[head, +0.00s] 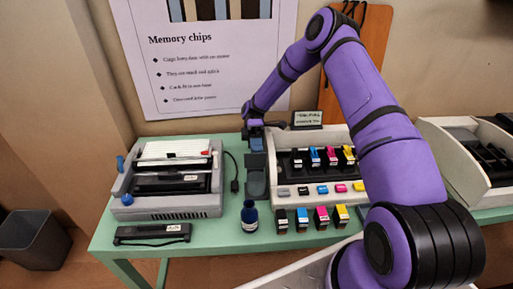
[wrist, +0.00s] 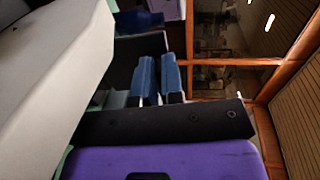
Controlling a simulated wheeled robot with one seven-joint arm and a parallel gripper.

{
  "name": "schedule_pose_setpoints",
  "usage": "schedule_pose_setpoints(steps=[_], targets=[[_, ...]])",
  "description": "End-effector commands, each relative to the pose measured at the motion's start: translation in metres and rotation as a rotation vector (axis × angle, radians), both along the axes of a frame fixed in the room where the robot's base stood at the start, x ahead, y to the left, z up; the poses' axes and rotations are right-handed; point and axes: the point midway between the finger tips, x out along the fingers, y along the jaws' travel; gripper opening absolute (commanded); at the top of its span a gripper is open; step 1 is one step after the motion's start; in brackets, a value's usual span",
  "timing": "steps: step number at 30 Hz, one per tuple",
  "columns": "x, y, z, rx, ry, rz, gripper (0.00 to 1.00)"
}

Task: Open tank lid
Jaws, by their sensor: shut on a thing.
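The printer (head: 350,140) is a pale open casing on the green table with coloured cartridges inside. At its left side stands a dark grey ink tank (head: 257,186). Its tank lid (head: 257,161) appears as a dark flap above the tank, tilted up. My gripper (head: 256,139) is over the lid at the printer's left corner. In the wrist view my gripper (wrist: 157,62) has its two blue fingers nearly together on a thin edge, apparently the lid. The exact contact is hard to make out.
A dark blue bottle (head: 250,216) stands in front of the tank. Several ink cartridges (head: 321,217) stand in front of the printer. An older printer (head: 170,212) is at left, with a black bar (head: 152,233) before it. Another pale machine (head: 450,155) stands at right.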

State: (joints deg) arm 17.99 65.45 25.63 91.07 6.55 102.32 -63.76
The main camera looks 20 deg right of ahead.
Motion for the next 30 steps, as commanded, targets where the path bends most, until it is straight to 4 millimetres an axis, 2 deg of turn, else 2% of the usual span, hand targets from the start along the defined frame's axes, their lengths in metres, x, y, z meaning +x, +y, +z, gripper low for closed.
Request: schedule_pose_setpoints(steps=[20, 21, 24, 30], targets=[[-0.0022, 0.0002, -0.0020, 0.019, 0.063, 0.000, 0.00], [-0.0022, 0.0002, -0.0020, 0.019, 0.063, 0.000, 0.13], [-0.0022, 0.0003, -0.0019, 0.018, 0.062, 0.000, 0.34], [-0.0021, 0.0006, -0.0017, 0.019, 0.062, 0.000, 0.34]])
